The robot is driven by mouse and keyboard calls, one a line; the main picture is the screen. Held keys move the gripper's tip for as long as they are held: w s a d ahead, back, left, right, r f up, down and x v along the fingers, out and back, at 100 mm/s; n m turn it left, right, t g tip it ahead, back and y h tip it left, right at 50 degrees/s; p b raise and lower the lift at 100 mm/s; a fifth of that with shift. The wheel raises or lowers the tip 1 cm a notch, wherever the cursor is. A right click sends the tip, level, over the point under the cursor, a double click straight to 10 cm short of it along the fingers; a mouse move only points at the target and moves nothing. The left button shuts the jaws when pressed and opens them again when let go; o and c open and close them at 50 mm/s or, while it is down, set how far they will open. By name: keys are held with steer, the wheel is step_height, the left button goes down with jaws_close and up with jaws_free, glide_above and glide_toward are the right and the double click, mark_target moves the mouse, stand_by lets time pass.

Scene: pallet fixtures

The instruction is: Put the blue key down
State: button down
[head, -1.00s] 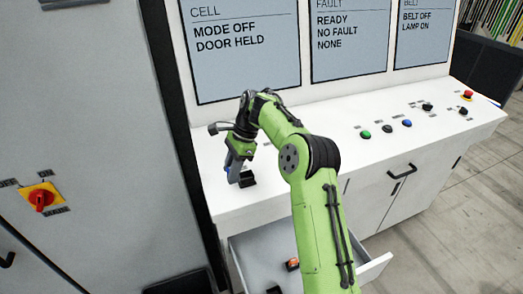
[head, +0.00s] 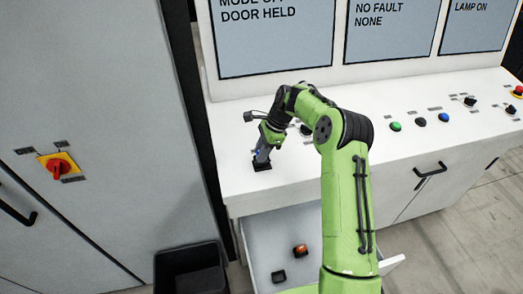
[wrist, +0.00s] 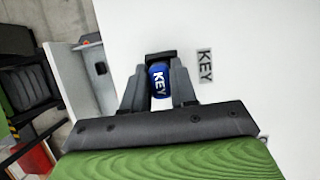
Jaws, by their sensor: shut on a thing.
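The blue key (wrist: 159,82) has a blue head with white KEY lettering. It is between the two fingers of my gripper (wrist: 160,90) in the wrist view, and the gripper is shut on it. In the head view my gripper (head: 261,160) is low over the left end of the white console top, at a small black block (head: 261,166). In the wrist view a black part (wrist: 157,57) shows just beyond the key's head. Whether the key sits in that black part cannot be told. A KEY label (wrist: 205,66) lies on the white surface beside it.
An open drawer (head: 305,225) below the console holds a dark item (head: 278,276) and an orange-black item (head: 300,250). A black bin (head: 190,268) stands on the floor. Buttons, including a green one (head: 395,126), sit to the right. A grey cabinet (head: 90,120) stands left.

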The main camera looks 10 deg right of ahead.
steer(key=c, duration=1.3)
jaws_free()
steer(key=shift+f, duration=0.25)
steer(key=shift+c, duration=0.2)
steer(key=o, duration=0.5)
steer(key=shift+w+d, duration=0.1)
steer(key=shift+c, duration=0.2)
steer(key=shift+r, duration=0.1)
